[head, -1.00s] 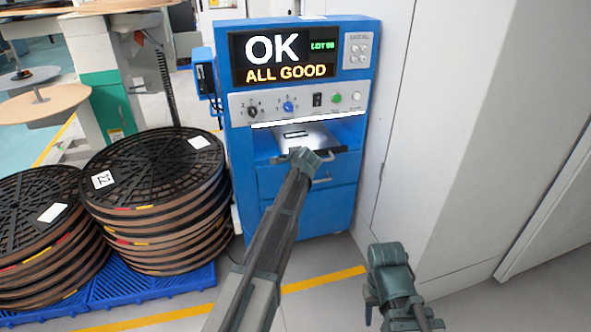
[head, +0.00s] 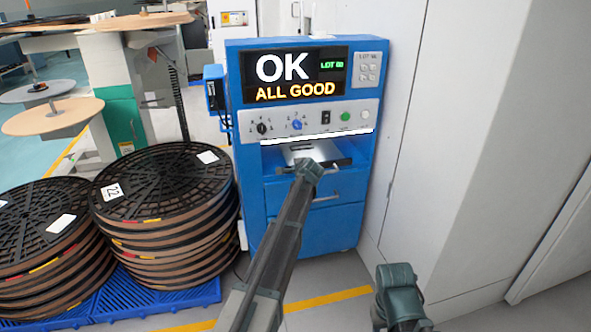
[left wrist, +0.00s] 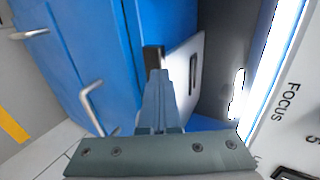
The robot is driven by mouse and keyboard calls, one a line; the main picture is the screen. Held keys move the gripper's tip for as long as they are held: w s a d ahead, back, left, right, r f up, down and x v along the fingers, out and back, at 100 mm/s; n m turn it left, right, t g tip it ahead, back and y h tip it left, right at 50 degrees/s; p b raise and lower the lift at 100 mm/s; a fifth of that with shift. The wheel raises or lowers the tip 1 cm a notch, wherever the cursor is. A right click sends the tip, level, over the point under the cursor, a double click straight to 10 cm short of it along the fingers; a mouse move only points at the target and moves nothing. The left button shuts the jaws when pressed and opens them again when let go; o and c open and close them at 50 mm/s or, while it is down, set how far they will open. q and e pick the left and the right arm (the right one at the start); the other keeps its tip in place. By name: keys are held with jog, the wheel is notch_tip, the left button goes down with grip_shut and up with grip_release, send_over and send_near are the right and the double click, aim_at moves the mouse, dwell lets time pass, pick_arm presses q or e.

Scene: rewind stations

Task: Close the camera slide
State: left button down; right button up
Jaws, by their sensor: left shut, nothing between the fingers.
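The camera slide (head: 322,151) is a light grey plate with a dark front edge, in the open bay of the blue station (head: 258,178). It still sticks out a little at the front. In the left wrist view the slide (left wrist: 186,72) shows its pale face with a dark slot. My left gripper (head: 309,166) is shut and empty at the slide's front edge. Its fingertips (left wrist: 157,75) appear to meet the dark front edge; exact contact is hard to tell. My right gripper (head: 396,273) is low at the right, away from the station; its fingers cannot be made out.
The station's screen (head: 297,74) reads "OK" and "ALL GOOD". A drawer handle (left wrist: 92,105) juts out below the slide. Stacked black reels (head: 165,188) stand on a blue pallet (head: 165,302) at left. A white cabinet wall (head: 470,130) closes off the right side.

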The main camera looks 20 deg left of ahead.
pick_arm(q)
jog(key=s+f+p+v, duration=0.15)
jog(key=p+v, duration=0.35)
jog(key=v, duration=0.9)
jog(key=s+d+f+n+g+h, duration=0.2)
jog(key=s+d+f+g, duration=0.15)
jog(key=s+d, duration=0.6)
jog(key=s+d+f+n+g+h, duration=0.25)
jog(key=s+d+f, duration=0.2)
jog(key=s, duration=0.95)
jog(key=s+d+f+n+g+h, duration=0.1)
jog(key=s+d+f+n+g, duration=0.25)
jog(key=s+d, duration=0.55)
jog(key=s+r+p, duration=0.2)
jog(key=r+p, duration=1.2)
jog(key=s+r+p, duration=0.1)
jog(key=r+p, duration=1.3)
jog(key=shift+s+a+r+m+g, duration=0.2)
jog(key=shift+s+a+m+g, duration=0.15)
jog(key=shift+s+a, duration=0.1)
pick_arm(e)
notch_tip(320, 180, up, 33)
jog(key=shift+s+d, duration=0.15)
jog(key=shift+d, duration=0.15)
